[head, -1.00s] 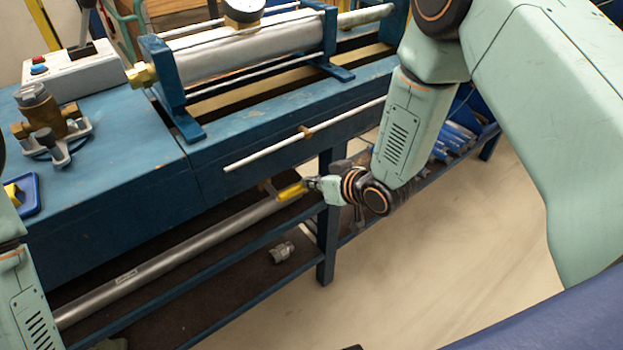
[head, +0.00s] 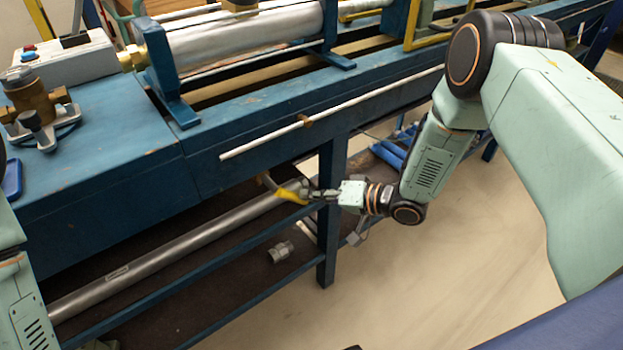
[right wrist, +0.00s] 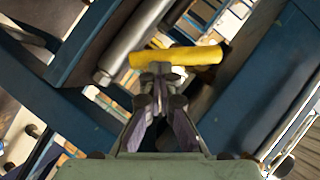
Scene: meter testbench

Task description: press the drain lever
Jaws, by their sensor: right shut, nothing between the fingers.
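The drain lever (head: 291,193) has a yellow handle and sits at the end of the long grey pipe under the blue bench. In the head view its right end slopes down. My right gripper (head: 312,194) is shut and empty, right at the lever's right end. In the right wrist view the yellow lever (right wrist: 178,56) lies across the picture just beyond the closed fingertips (right wrist: 160,70). The fingertips overlap its lower edge there; I cannot tell whether they touch it. My left arm shows at the left edge, but its gripper is out of view.
The grey pipe (head: 165,257) runs along the lower shelf. A blue bench leg (head: 328,245) stands close to my right gripper. A thin white rod (head: 270,139) juts above it. A loose grey fitting (head: 281,252) lies on the shelf.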

